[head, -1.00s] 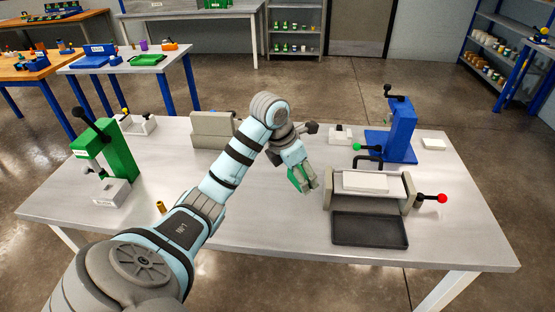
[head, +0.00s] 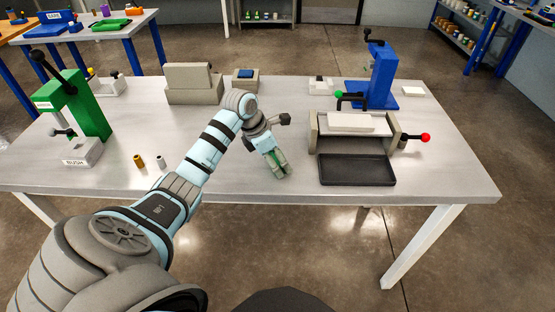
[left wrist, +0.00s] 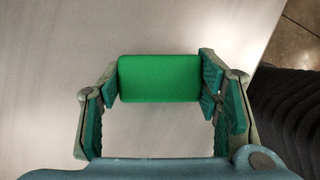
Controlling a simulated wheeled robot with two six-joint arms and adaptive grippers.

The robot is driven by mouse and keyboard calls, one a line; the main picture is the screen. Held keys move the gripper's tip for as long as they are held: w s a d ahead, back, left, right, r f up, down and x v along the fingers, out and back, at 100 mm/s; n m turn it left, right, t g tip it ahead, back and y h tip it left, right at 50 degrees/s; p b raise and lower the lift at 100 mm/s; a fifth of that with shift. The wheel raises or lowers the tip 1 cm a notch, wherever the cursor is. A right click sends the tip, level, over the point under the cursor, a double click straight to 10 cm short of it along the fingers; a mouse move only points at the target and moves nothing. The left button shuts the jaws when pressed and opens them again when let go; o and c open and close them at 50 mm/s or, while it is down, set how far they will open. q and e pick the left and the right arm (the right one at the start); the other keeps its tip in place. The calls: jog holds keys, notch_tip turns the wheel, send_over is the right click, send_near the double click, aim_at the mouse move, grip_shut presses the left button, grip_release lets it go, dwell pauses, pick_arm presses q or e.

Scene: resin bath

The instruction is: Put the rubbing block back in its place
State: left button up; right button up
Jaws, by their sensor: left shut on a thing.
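My left gripper (head: 279,168) is over the front middle of the table, left of the black tray. It is shut on a plain green block (left wrist: 160,78), which fills the gap between the fingers in the left wrist view. The block is mostly hidden by the fingers in the head view. No writing on it tells whether it is the rubbing block. A beige stand with a blue top (head: 245,79) is at the back of the table, behind my left wrist. My right gripper is not in view.
The black tray (head: 357,170) lies before a beige roller frame (head: 400,133) with red and green knobs. A blue press (head: 380,80) stands behind it. A green press (head: 85,105), a beige slotted block (head: 193,85) and two small cylinders are left. The front middle tabletop (head: 225,180) is clear.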

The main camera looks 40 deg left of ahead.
pick_arm(q)
jog(key=shift+w+f, duration=0.15)
jog(key=shift+w, duration=0.05)
jog(key=shift+f, duration=0.15)
jog(key=shift+s+d+f+b, duration=0.1)
jog(key=shift+s+f+b, duration=0.2)
jog(key=shift+f+b, duration=0.15)
jog(key=shift+c, duration=0.8)
jog(key=o, duration=1)
jog(key=shift+c, duration=0.2)
jog(key=o, duration=0.3)
jog(key=shift+d, duration=0.1)
jog(key=shift+w+a+f, duration=0.1)
jog(key=shift+w+a, duration=0.1)
jog(key=shift+r, duration=0.2)
